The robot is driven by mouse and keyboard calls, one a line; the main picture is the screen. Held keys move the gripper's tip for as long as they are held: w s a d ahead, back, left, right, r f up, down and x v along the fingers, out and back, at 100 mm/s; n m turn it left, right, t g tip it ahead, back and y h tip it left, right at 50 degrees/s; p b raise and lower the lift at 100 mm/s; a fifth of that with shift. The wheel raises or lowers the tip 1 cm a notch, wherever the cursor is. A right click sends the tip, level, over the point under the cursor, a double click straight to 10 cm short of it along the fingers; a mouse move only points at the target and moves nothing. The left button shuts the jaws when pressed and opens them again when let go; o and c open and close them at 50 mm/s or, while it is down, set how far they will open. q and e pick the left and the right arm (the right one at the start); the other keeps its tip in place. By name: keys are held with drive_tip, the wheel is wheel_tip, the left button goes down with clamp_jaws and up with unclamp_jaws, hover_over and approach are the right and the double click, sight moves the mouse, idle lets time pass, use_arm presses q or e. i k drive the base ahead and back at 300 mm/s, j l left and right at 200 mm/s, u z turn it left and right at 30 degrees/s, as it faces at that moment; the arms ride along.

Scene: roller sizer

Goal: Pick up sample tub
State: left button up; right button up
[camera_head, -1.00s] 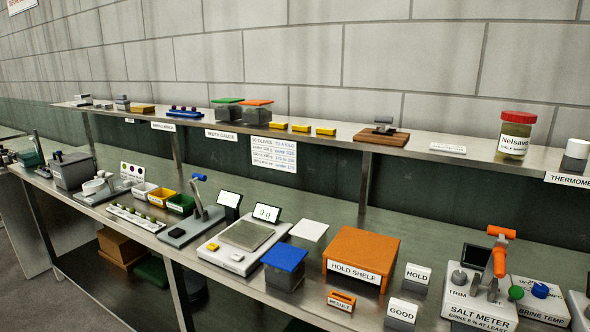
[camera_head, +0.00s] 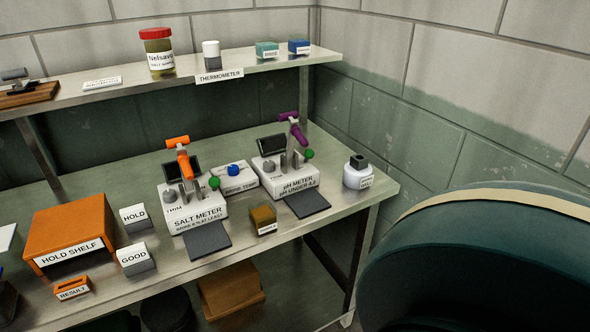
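No thing in view carries a readable "sample tub" label. A small brown block-like container (camera_head: 263,218) with a white label too small to read stands on the bench right of the salt meter's dark pad. A dark tub (camera_head: 7,302) is cut off by the left edge, with only a sliver of blue at its top. Neither of my grippers is in view.
On the bench stand the orange hold shelf (camera_head: 75,218), HOLD block (camera_head: 134,217), GOOD block (camera_head: 135,259), salt meter (camera_head: 195,215), pH meter (camera_head: 285,177) and white bottle (camera_head: 357,172). A jar (camera_head: 158,55) stands on the upper shelf. A large dark green rounded object (camera_head: 490,260) fills the lower right.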

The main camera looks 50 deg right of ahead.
sight(263, 216)
drive_tip(key=z, duration=1.3)
